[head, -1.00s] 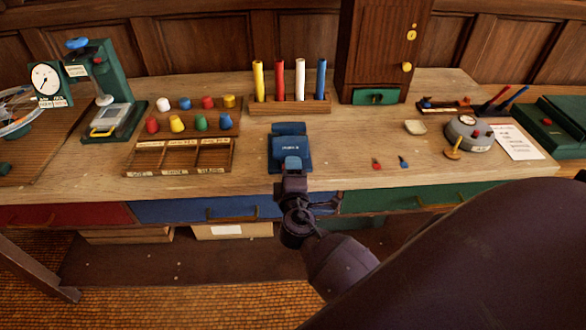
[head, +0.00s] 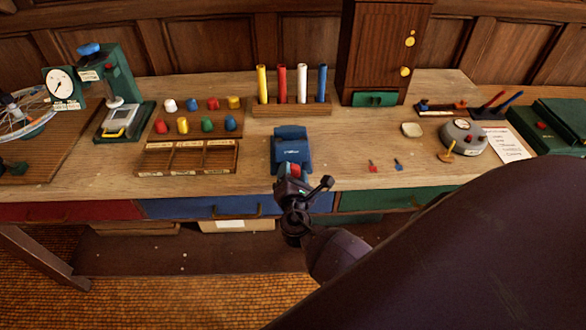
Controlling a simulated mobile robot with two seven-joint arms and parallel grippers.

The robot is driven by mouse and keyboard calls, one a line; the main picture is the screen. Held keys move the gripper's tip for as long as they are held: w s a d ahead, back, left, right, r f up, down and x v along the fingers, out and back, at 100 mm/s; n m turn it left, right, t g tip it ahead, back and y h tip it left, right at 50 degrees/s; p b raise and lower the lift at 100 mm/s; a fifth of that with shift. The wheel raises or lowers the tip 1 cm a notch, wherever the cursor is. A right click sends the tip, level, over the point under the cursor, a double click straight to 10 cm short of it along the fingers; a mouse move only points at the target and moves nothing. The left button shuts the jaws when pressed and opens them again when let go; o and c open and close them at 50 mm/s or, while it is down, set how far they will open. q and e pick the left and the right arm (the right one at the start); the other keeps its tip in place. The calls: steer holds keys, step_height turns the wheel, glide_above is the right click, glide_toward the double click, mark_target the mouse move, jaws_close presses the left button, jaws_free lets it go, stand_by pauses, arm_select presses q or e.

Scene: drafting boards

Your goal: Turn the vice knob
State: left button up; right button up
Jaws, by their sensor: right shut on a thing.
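The blue vice (head: 291,146) sits at the front middle of the bench. Its knob (head: 294,170) shows a small red patch on the front side, just above my right gripper. My right gripper (head: 292,180) comes up from the front edge of the bench and is shut on the knob. The gripper hides much of the knob. My left gripper is not in view.
A wooden tray (head: 205,158) and several coloured pegs stand left of the vice. A rack (head: 265,109) of coloured tubes is behind it. Small red and blue pieces (head: 373,166) lie to the right. A round gauge (head: 464,135) stands farther right.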

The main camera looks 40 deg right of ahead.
steer(key=n+p, duration=0.2)
steer(key=n, duration=0.3)
steer(key=shift+n, duration=0.3)
steer(key=n, duration=0.3)
steer(key=shift+n, duration=0.3)
steer(key=n, duration=0.3)
steer(key=shift+n, duration=0.3)
steer(key=n, duration=0.6)
steer(key=shift+a, duration=0.1)
steer(key=n, duration=0.7)
steer(key=shift+f, duration=0.1)
steer(key=o, duration=0.9)
